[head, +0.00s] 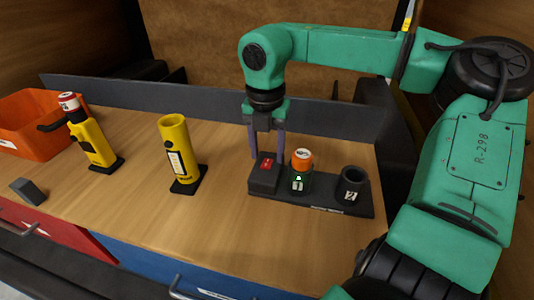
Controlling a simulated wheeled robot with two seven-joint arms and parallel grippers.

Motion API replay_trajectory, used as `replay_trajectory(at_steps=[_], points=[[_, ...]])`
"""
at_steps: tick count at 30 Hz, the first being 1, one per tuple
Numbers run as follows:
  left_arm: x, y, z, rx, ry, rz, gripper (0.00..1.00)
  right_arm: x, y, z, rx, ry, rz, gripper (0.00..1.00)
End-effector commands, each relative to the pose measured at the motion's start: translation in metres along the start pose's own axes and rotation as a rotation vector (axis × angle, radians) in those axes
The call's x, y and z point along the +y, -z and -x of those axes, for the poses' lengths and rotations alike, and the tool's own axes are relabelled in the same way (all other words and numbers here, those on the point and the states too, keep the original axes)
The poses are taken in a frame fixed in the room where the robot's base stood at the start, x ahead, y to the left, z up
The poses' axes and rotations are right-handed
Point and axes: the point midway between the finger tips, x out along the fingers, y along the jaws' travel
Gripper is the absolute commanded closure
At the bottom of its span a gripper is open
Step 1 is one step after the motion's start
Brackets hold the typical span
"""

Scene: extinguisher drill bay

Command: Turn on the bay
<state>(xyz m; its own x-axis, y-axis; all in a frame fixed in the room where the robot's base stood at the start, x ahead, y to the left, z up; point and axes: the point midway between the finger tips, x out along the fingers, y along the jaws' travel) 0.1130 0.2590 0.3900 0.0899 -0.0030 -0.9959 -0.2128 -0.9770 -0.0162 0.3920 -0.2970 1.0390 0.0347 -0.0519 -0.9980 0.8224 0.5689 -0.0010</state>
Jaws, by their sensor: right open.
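A dark station (315,205) stands on the right part of the wooden bench. At its left end is a block with a small red switch (265,162) on top. Holder 2 (352,188) at the right end looks empty. My right gripper (266,153) points down over the switch block with its fingers apart, one on each side of the switch, and nothing between them. I cannot tell whether a finger touches the block. My left gripper is out of view.
A yellow extinguisher body (92,140) with a white-and-red top and a yellow open tube (177,148) stand on dark bases to the left. An orange bin (30,112) and a grey block (28,191) are at the far left. The bench front centre is clear.

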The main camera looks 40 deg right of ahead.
Motion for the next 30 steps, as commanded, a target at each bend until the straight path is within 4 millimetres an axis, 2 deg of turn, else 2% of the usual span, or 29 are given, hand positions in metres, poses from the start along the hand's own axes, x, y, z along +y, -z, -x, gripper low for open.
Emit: replay_trajectory(at_steps=[9, 13, 18, 30], points=[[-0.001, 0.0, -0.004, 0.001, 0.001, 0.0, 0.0, 0.0, -0.001, 0.091, -0.007, -0.003, -0.002, 0.43], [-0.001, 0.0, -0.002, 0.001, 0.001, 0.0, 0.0, 0.0, 0.0, 0.12, -0.004, -0.002, -0.002, 0.43], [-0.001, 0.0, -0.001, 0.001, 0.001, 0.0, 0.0, 0.0, 0.001, 0.133, -0.001, -0.002, 0.001, 0.43], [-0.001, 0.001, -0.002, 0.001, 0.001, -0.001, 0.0, 0.0, 0.001, 0.133, 0.0, -0.002, 0.001, 0.43]])
